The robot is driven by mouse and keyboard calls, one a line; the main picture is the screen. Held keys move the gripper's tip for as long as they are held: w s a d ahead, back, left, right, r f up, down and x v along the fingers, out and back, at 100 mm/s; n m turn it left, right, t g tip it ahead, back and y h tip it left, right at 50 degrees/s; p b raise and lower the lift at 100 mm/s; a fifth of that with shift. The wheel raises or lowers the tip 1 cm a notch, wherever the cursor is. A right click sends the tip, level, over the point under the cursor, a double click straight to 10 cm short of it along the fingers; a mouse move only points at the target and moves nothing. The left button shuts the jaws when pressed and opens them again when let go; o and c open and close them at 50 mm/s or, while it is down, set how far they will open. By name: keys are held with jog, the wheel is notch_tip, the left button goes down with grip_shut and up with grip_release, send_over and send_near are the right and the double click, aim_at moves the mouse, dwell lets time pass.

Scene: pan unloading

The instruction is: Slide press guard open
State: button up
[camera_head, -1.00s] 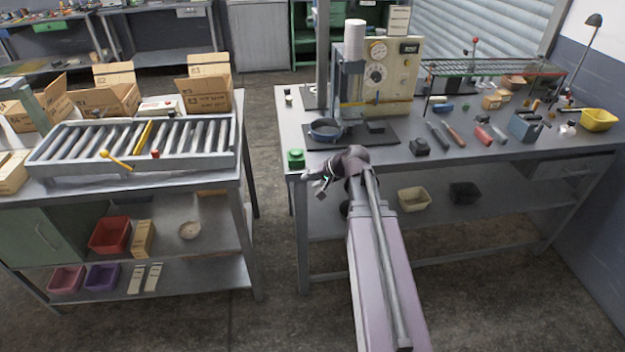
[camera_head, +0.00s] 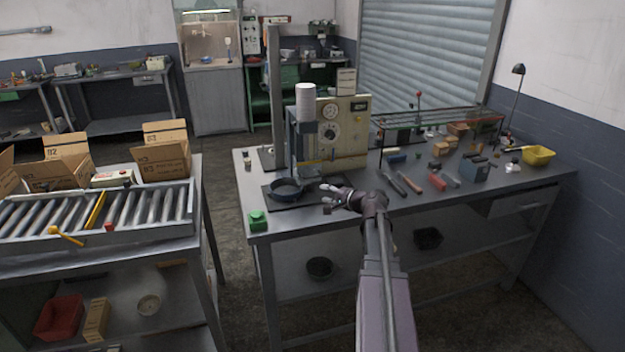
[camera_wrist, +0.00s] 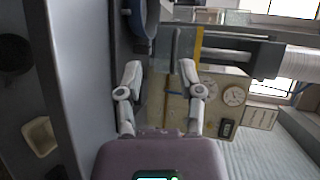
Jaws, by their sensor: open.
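The press (camera_head: 306,140) stands on the right bench, with a white cylinder on top and a cream panel with dials beside it. Its guard looks like a clear panel with a yellow edge strip (camera_head: 316,161); the strip also shows in the wrist view (camera_wrist: 198,44), upper middle. A dark round pan (camera_head: 287,188) sits on the press's base and shows partly at the top of the wrist view (camera_wrist: 150,20). My gripper (camera_head: 325,198) is open and empty, in front of and to the right of the pan. In the wrist view its fingers (camera_wrist: 160,70) point toward the guard, apart from it.
A green button box (camera_head: 258,219) is at the bench's front left corner. Hand tools (camera_head: 412,182) and a wire rack (camera_head: 440,120) lie to the right. A grey post (camera_head: 276,95) rises left of the press. A roller conveyor (camera_head: 130,212) with cartons stands left, across a gap.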

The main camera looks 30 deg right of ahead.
aim_at(313, 177)
jog(key=shift+m+t+h, duration=0.5)
jog(key=shift+m+t, duration=0.1)
jog(key=shift+m, duration=0.3)
jog(key=d, duration=0.1)
jog(key=d+r, duration=0.1)
jog(key=d, duration=0.2)
jog(key=shift+s+d+r, duration=0.2)
jog(key=shift+s, duration=0.05)
jog(key=shift+w, duration=0.1)
jog(key=b+x, duration=0.2)
jog(key=x, duration=1.1)
jog(key=shift+w+a+f+b, duration=0.1)
jog(key=shift+w+f+b, duration=0.05)
jog(key=shift+w+b, duration=0.2)
grip_shut()
